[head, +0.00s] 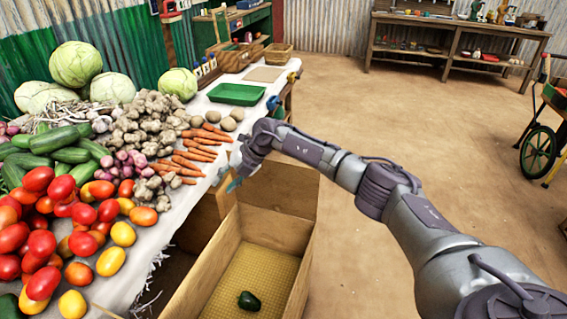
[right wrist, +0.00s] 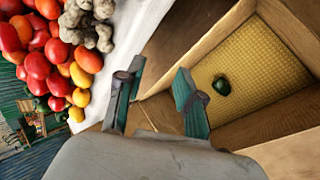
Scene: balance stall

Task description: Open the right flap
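A wooden-brown box (head: 222,252) stands beside the stall table, open at the top. A dark green pepper (head: 247,300) lies on its yellow textured floor; the pepper also shows in the right wrist view (right wrist: 221,87). A brown panel (head: 285,188) rises at the box's far end, and another (head: 203,222) shows at its left. I cannot tell which part is the right flap. My right gripper (head: 236,182) is above the box's far left corner, by the table edge. In the right wrist view its fingers (right wrist: 155,90) are apart with nothing between them. My left gripper is out of view.
The stall table (head: 160,235) on the left carries tomatoes, cucumbers, carrots, ginger and cabbages. A green tray (head: 237,94) lies farther back. A workbench (head: 455,45) stands at the back and a wheeled cart (head: 540,150) at the right. The floor right of the box is clear.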

